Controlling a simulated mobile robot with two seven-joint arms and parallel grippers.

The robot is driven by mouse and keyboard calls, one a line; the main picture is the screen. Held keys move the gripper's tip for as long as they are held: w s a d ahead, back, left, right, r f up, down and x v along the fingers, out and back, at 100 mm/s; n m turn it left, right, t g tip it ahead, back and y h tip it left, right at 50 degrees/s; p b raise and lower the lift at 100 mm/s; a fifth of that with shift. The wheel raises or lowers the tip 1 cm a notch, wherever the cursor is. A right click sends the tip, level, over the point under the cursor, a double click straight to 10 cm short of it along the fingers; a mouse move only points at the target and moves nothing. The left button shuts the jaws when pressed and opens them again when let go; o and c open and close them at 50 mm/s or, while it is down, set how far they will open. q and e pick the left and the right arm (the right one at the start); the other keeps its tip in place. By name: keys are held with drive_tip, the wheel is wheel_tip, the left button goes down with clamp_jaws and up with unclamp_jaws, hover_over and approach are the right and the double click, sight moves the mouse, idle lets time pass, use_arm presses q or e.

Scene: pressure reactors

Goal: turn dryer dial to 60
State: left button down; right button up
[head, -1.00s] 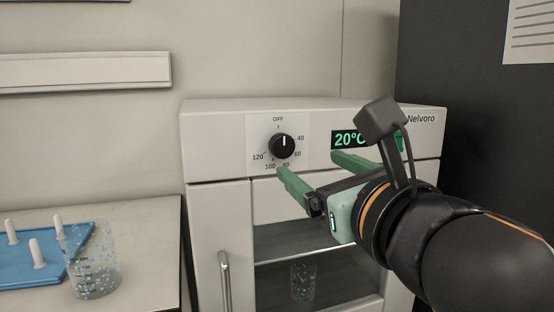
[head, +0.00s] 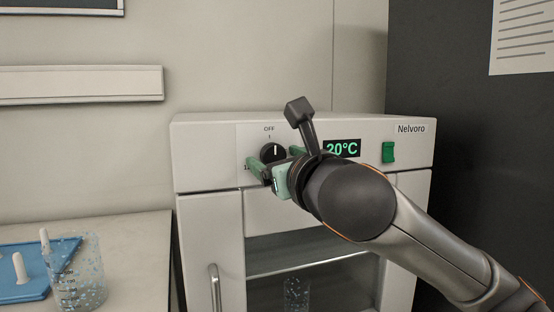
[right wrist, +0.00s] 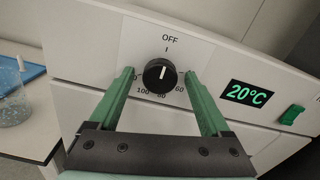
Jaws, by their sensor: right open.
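The dryer (head: 210,150) is a white cabinet with a black round dial (head: 273,151) on its upper panel. The dial's white mark points up at OFF; it also shows in the right wrist view (right wrist: 159,75). The dryer's display (head: 342,148) reads 20°C in green. My right gripper (head: 276,160) is at the panel in front of the dial. In the right wrist view its green fingers (right wrist: 165,92) are open, one on each side of the dial, with gaps to it. Some scale numbers are hidden behind the fingers. My left gripper is not in view.
A green switch (head: 388,152) sits right of the display. The dryer's door has a vertical handle (head: 215,288) and a window with a beaker (head: 297,294) behind it. A counter (head: 130,240) at left holds a speckled beaker (head: 78,275) and a blue tray (head: 25,262).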

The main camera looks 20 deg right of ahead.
drive_tip(key=shift+c, duration=0.2)
clamp_jaws()
idle(0.3)
